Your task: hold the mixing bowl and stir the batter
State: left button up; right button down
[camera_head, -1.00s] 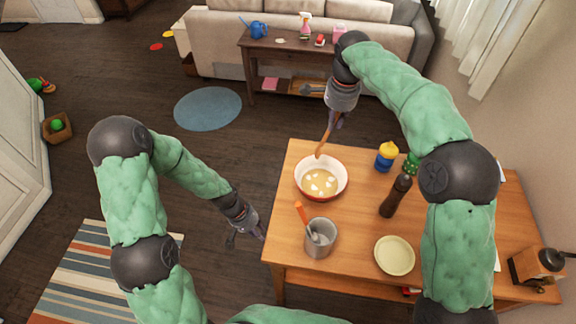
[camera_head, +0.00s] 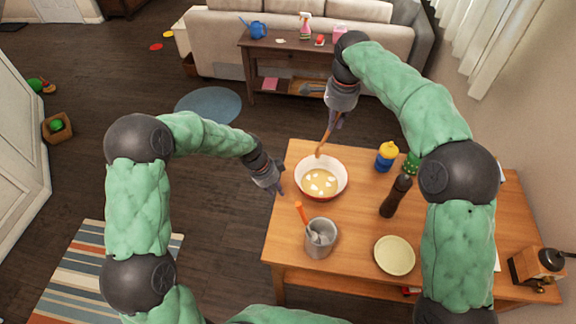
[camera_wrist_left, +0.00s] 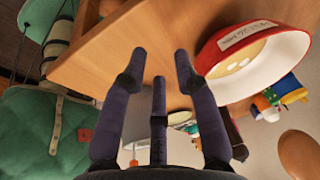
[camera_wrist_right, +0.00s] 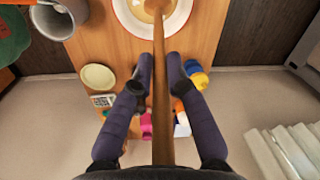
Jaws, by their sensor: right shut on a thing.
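The mixing bowl (camera_head: 338,192), white inside and red outside, stands on the wooden table near its far left corner. Pale batter (camera_head: 320,182) with white lumps lies in it. My right gripper (camera_head: 333,122) is shut on a wooden spoon (camera_head: 323,144), held steeply above the bowl, its lower end at the bowl's far side. The spoon also runs between the fingers in the right wrist view (camera_wrist_right: 161,95). My left gripper (camera_head: 280,190) is open and empty, just left of the bowl and apart from it. In the left wrist view the bowl's red side (camera_wrist_left: 258,80) is just right of the fingertips.
A grey utensil pot (camera_head: 321,240) stands in front of the bowl. The table's left edge lies under my left gripper.

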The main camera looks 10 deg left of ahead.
pick_arm(q)
jog(key=w+d+r+m, duration=0.45)
jog(key=r+m, duration=0.25)
jog(key=m, duration=0.4)
jog(key=shift+t, duration=0.4)
jog(key=x, duration=0.8)
jog(key=a+x, duration=0.1)
jog(key=x, duration=0.3)
jog(key=shift+a+f, duration=0.1)
jog(key=shift+a, duration=0.05)
grip_shut()
